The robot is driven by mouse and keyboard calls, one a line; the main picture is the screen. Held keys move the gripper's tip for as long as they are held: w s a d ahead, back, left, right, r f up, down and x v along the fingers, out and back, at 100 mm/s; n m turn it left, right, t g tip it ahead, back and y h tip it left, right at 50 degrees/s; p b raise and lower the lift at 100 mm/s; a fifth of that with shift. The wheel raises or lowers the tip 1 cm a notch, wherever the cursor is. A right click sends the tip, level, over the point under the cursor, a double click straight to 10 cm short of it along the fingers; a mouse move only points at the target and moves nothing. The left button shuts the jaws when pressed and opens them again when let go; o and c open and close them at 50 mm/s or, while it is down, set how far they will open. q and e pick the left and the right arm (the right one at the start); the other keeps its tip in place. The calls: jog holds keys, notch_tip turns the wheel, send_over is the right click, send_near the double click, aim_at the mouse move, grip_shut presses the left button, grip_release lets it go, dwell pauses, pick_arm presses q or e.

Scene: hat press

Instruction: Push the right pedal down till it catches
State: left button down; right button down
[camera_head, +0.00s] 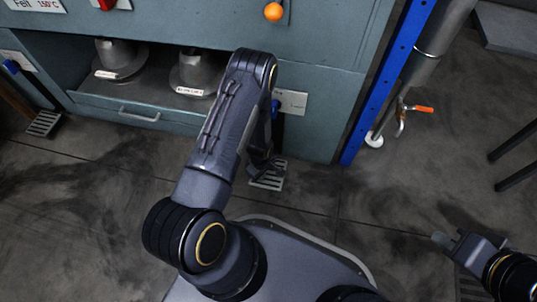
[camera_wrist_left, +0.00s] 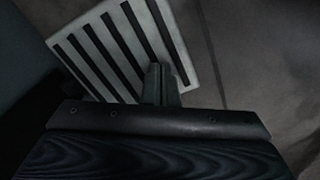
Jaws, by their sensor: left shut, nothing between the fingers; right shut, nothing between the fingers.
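The right pedal (camera_head: 270,180), a pale slotted plate, sits low in front of the blue-grey press cabinet, partly hidden by my left arm. In the left wrist view the slotted pedal (camera_wrist_left: 100,50) fills the upper left. My left gripper (camera_head: 258,172) is shut and empty, reaching down at the pedal. In the left wrist view its closed fingers (camera_wrist_left: 160,80) overlap the pedal's lower right edge; I cannot tell whether they touch it. Whether the pedal is raised or down is unclear. My right gripper (camera_head: 443,241) is shut and empty at the lower right, away from the press.
The left pedal (camera_head: 43,123) lies at the far left. Grey hat forms (camera_head: 118,62) stand in the cabinet's opening above a drawer handle (camera_head: 140,116). A blue post (camera_head: 385,85) and a pipe with an orange-handled valve (camera_head: 418,108) stand right of the cabinet. The floor between is clear.

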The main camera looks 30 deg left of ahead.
dwell(0.3)
pick_arm(q)
notch_tip(320, 180, up, 6)
jog(key=p, duration=0.4)
dwell(0.5)
